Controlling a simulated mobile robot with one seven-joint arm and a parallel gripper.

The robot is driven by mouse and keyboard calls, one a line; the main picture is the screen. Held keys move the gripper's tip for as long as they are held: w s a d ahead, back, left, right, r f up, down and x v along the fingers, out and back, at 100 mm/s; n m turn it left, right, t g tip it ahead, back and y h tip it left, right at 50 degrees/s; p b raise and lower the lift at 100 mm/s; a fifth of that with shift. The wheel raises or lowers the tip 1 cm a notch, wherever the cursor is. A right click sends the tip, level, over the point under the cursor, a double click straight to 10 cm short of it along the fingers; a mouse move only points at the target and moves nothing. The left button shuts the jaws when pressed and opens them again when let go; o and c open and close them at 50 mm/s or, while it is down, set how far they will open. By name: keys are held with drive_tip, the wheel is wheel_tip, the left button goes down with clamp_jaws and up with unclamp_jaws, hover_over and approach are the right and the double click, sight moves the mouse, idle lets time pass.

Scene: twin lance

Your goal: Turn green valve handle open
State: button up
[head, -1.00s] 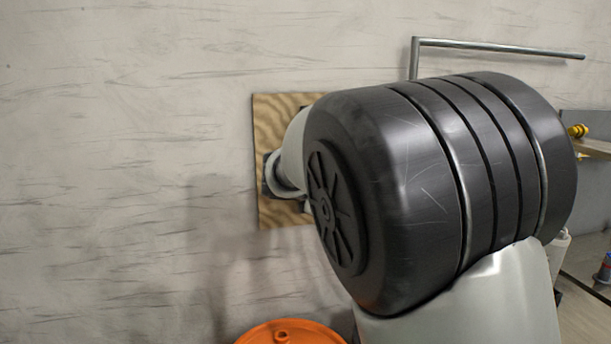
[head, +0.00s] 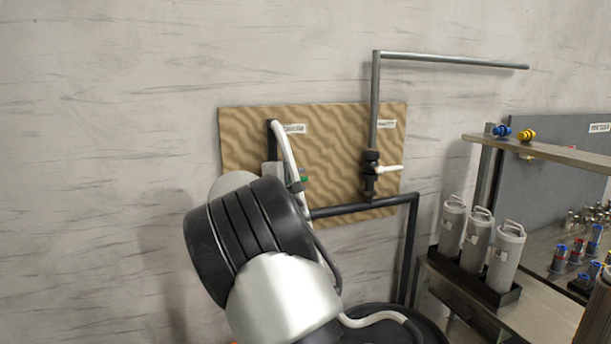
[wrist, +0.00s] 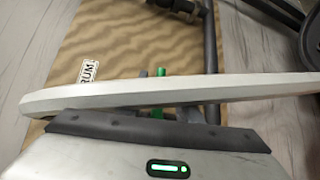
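The green valve handle (head: 304,179) shows only as a small green patch on the wooden board, just right of my arm. In the wrist view, a green piece (wrist: 161,72) stands up behind the pale bar across the picture, with a grey piece beside it. My gripper (wrist: 152,92) is close in front of the board there. Its fingers are mostly hidden, so I cannot tell whether they are open or touching the handle. In the head view my own arm covers the gripper.
The wooden board (head: 338,126) is on the wall. A second valve with a white handle (head: 388,168) is on the right pipe. A black pipe (head: 362,208) runs below.

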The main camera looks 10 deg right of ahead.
drive_tip(key=p+x, duration=0.1)
drive_tip(key=x, duration=0.4)
drive_tip(key=shift+w, duration=0.1)
clamp_jaws()
